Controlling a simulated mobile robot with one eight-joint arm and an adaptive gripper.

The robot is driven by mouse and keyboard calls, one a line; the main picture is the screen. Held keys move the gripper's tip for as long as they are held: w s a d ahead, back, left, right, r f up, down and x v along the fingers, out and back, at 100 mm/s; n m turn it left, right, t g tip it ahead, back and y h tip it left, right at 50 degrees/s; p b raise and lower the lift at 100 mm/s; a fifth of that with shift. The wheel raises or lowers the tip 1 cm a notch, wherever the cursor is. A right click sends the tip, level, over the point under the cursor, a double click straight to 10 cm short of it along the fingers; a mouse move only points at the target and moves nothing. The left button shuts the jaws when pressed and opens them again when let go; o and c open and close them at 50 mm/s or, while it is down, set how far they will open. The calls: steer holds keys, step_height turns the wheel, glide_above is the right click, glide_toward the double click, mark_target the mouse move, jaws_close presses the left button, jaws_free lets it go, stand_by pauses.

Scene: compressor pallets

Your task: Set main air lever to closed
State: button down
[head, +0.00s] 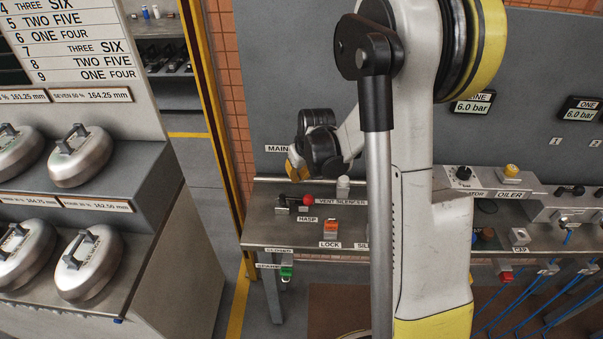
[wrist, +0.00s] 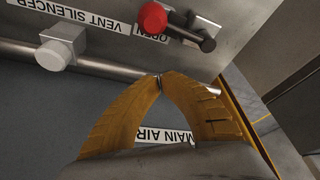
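A red ball knob (head: 308,199) stands above the bench, left of the vent silencer label in the head view. In the wrist view the red knob (wrist: 152,17) is at the top, beside a metal block and a dark rod, near an "OPEN" label. I take it to be the main air lever. My gripper (head: 293,168) is above and behind it, near the wall. In the wrist view the yellow fingers of my gripper (wrist: 160,79) meet at their tips in front of a metal pipe, apart from the knob. Nothing clearly shows in their grip.
The "MAIN AIR" label (wrist: 164,135) is partly hidden by my fingers. A white-capped vent silencer (head: 343,187), an orange lock (head: 330,228) and a green tag lock (head: 286,272) are near the bench (head: 262,233). A rack of metal weights (head: 85,162) stands left.

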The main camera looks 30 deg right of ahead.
mark_target(296, 200)
steer(key=shift+s+a+f+b, duration=0.1)
steer(key=shift+s+f+b, duration=0.3)
steer(key=shift+s, duration=0.55)
steer(key=shift+s+a+f+b, duration=0.1)
steer(key=shift+s+f+b, duration=0.25)
steer(key=shift+s, duration=0.55)
